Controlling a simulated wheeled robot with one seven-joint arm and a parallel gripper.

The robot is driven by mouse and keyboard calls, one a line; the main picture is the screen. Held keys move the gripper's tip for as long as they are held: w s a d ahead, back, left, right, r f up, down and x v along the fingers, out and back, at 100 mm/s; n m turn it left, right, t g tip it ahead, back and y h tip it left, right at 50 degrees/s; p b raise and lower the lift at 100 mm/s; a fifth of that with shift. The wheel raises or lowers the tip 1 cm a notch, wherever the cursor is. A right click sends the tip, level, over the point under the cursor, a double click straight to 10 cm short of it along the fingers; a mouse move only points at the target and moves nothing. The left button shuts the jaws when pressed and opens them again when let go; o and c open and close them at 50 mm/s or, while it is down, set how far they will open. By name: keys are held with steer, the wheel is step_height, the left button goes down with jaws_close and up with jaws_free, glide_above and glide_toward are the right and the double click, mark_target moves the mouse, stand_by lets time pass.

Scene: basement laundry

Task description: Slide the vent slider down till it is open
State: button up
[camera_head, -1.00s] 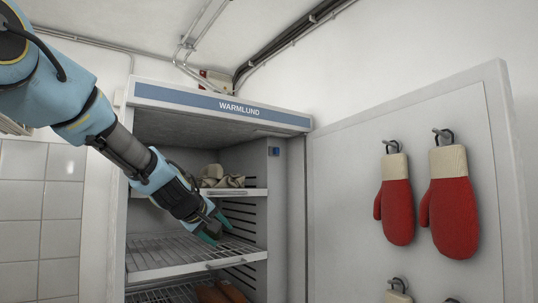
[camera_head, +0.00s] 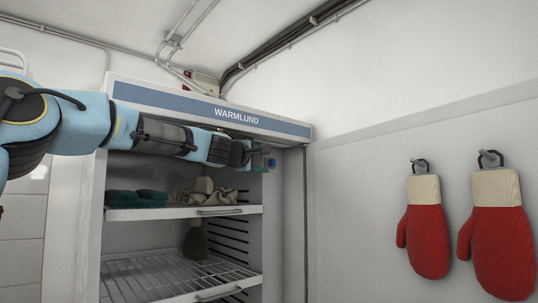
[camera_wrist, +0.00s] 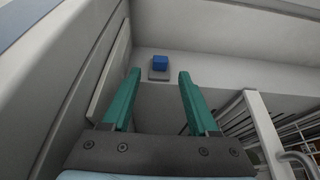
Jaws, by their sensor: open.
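The vent slider (camera_head: 271,163) is a small blue block on the cabinet's right inner side wall, near the top. In the wrist view the blue slider (camera_wrist: 160,62) sits on a grey plate, centred ahead of the fingertips. My gripper (camera_head: 260,157) reaches in from the left under the header, close to the slider. In the wrist view my gripper (camera_wrist: 159,76) is open, with its two teal fingers apart and nothing between them. The slider appears just beyond the tips; I cannot tell if they touch it.
The cabinet's top header (camera_head: 200,103) runs just above my arm. Below is a shelf (camera_head: 185,212) with dark and beige cloth items, then a wire rack (camera_head: 170,275).

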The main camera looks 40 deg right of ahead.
mark_target(272, 162)
steer(key=p+x, duration=0.1)
steer(key=x, duration=0.1)
steer(key=p+x, duration=0.1)
steer(key=shift+w+d+r, duration=0.1)
steer(key=shift+d+r, duration=0.1)
steer(key=shift+d, duration=0.2)
steer(key=shift+w+d+f, duration=0.15)
steer(key=shift+d+f, duration=0.05)
steer(key=shift+d, duration=0.3)
steer(key=shift+c, duration=0.2)
jaws_close()
stand_by(0.5)
